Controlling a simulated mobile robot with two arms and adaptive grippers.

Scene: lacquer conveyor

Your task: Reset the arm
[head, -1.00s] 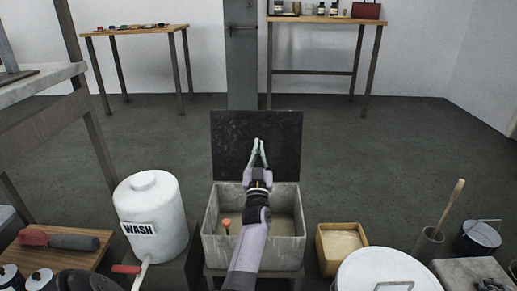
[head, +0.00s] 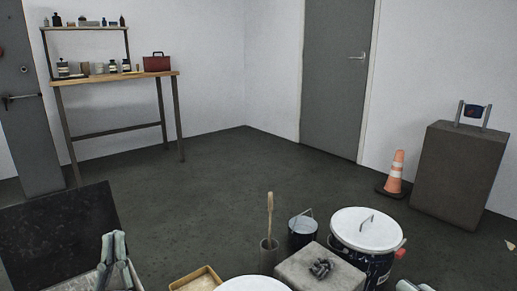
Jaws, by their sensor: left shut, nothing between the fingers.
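My left gripper (head: 113,240) is at the lower left of the head view. Its two pale grey-green fingers point up and stand close together, shut with nothing held. It is in front of the dark upright panel (head: 50,232) behind the basin. Only the fingers and a little of the hand show; the rest of the arm is below the frame. I cannot make out my right gripper.
A yellow tray (head: 190,282), a pot with a wooden-handled tool (head: 269,215), a dark bucket (head: 301,233), a grey block (head: 310,272) and a white-lidded drum (head: 367,228) stand along the front. A traffic cone (head: 396,172) stands at right. The middle floor is clear.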

